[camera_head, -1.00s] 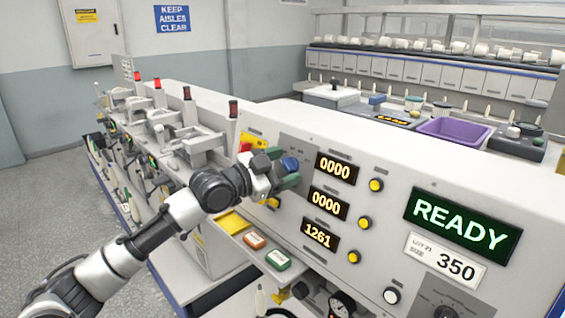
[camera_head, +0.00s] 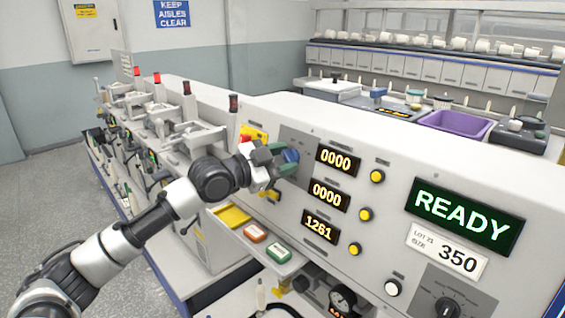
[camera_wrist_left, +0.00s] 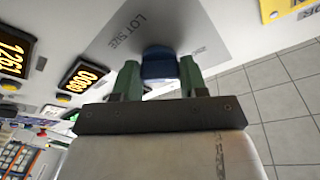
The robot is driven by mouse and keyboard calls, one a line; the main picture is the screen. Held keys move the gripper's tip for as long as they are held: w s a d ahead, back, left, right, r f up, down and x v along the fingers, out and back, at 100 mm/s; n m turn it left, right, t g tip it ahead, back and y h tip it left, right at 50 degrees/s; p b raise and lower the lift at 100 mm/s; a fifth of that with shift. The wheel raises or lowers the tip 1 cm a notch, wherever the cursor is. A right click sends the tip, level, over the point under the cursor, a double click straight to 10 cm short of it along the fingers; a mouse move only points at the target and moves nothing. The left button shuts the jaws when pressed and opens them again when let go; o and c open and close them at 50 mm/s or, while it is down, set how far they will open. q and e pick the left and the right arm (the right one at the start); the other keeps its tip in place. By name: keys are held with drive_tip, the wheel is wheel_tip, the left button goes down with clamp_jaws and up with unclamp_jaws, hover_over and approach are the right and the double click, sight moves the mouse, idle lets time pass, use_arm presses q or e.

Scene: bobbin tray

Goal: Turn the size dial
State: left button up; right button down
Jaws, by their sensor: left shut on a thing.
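The size dial is a blue knob (camera_head: 291,156) on a grey plate on the machine's sloped front panel, left of the orange number displays. In the left wrist view the blue knob (camera_wrist_left: 159,64) sits between the two green fingers, and the plate above it (camera_wrist_left: 150,25) reads "LOT SIZE". My left gripper (camera_head: 284,164) is shut on the knob; it also shows in the left wrist view (camera_wrist_left: 160,82). The fingers hide part of the knob, and I see no pointer mark on it. A white card (camera_head: 447,249) reads "LOT 21 SIZE 350". My right gripper is not in view.
Number displays read 0000 (camera_head: 338,159), 0000 (camera_head: 328,195) and 1261 (camera_head: 320,227), with yellow buttons beside them. A green screen (camera_head: 464,218) reads READY. A black dial (camera_head: 447,308) is at lower right. Red and green buttons sit on a ledge below my gripper.

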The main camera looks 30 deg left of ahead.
use_arm(q)
drive_tip(key=shift+m+g+h+b, duration=0.15)
drive_tip(key=shift+m+g+b, duration=0.35)
drive_tip(key=shift+m+b, duration=0.95)
drive_tip(key=shift+m+g+h+b, duration=0.15)
drive_tip(key=shift+m+g+b, duration=0.35)
drive_tip(key=shift+m, duration=1.75)
drive_tip(key=o, duration=0.9)
drive_tip(key=shift+r, duration=0.1)
drive_tip(key=shift+a, duration=0.15)
